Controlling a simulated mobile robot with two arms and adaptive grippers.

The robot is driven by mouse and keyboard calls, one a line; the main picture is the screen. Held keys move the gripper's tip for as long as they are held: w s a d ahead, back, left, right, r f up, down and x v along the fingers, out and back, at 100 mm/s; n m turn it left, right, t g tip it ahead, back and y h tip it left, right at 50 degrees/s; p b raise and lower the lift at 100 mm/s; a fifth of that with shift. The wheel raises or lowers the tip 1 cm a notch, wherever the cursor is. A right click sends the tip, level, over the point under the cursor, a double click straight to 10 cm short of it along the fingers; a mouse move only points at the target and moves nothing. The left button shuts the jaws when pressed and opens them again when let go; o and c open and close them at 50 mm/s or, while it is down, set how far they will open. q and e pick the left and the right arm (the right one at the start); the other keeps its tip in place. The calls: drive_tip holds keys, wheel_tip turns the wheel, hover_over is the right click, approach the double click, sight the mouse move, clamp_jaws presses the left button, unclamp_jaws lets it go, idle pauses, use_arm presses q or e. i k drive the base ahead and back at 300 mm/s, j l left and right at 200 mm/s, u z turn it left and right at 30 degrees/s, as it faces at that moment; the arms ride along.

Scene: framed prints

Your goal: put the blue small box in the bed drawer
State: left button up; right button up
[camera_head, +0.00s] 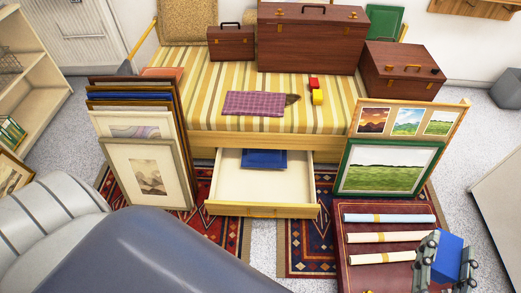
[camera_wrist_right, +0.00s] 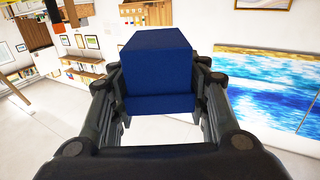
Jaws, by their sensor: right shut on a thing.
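The blue small box (camera_head: 447,257) is in my right gripper (camera_head: 446,270), at the lower right of the head view. In the right wrist view the blue box (camera_wrist_right: 157,70) sits between both fingers of the gripper (camera_wrist_right: 160,100), which is shut on it. The bed drawer (camera_head: 225,187) is pulled out at the front of the bed (camera_head: 330,125). A flat dark blue thing (camera_head: 264,159) lies at the back of the drawer; the rest of its floor is bare. The held box is to the right of the drawer and nearer to me. My left gripper is not in view.
Framed prints (camera_head: 147,172) lean left of the drawer. A green-framed landscape (camera_head: 388,168) leans on its right. Rolled papers (camera_head: 385,237) lie on a dark red surface (camera_head: 395,209) beside my right gripper. Brown cases (camera_head: 312,38) stand on the bed. Patterned rugs (camera_head: 309,235) cover the floor.

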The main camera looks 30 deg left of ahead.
sight(249, 178)
drive_tip(key=u, duration=1.45)
